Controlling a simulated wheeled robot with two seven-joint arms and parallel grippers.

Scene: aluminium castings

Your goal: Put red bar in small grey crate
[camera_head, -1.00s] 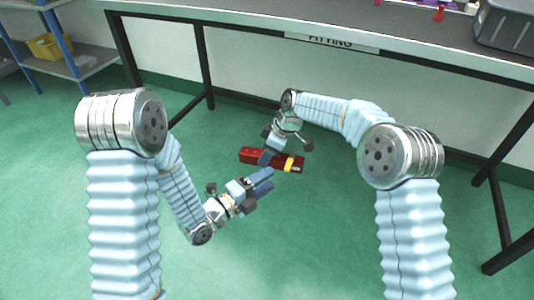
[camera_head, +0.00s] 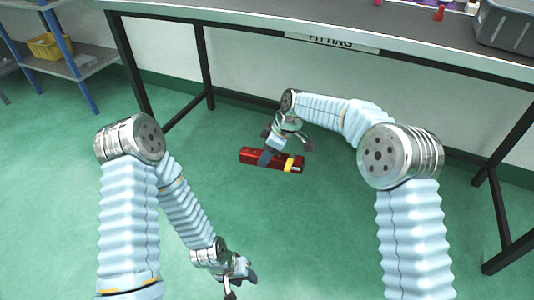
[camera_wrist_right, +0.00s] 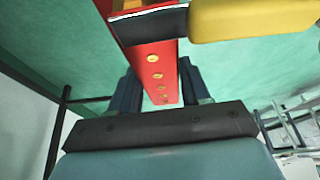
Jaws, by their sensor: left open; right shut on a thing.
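The red bar (camera_head: 253,155) is long, with a yellow band and a dark band near its right end. In the head view it is held in front of the bench, over the green floor. My right gripper (camera_head: 267,158) is shut on it near the middle. In the right wrist view the red bar (camera_wrist_right: 160,75) runs between the two dark fingers of my right gripper (camera_wrist_right: 158,85). My left gripper (camera_head: 242,282) is open and empty, low in the head view, well apart from the bar. A grey crate (camera_head: 508,32) stands on the bench at the top right, partly cut off; its inside is hidden.
The long bench (camera_head: 400,32) with a dark top and black legs crosses the back, with a "FITTING" label on its front edge. Small red items (camera_head: 439,13) stand on it near the crate. A blue-posted shelf (camera_head: 80,62) with a yellow bin (camera_head: 48,46) is at left. The middle floor is clear.

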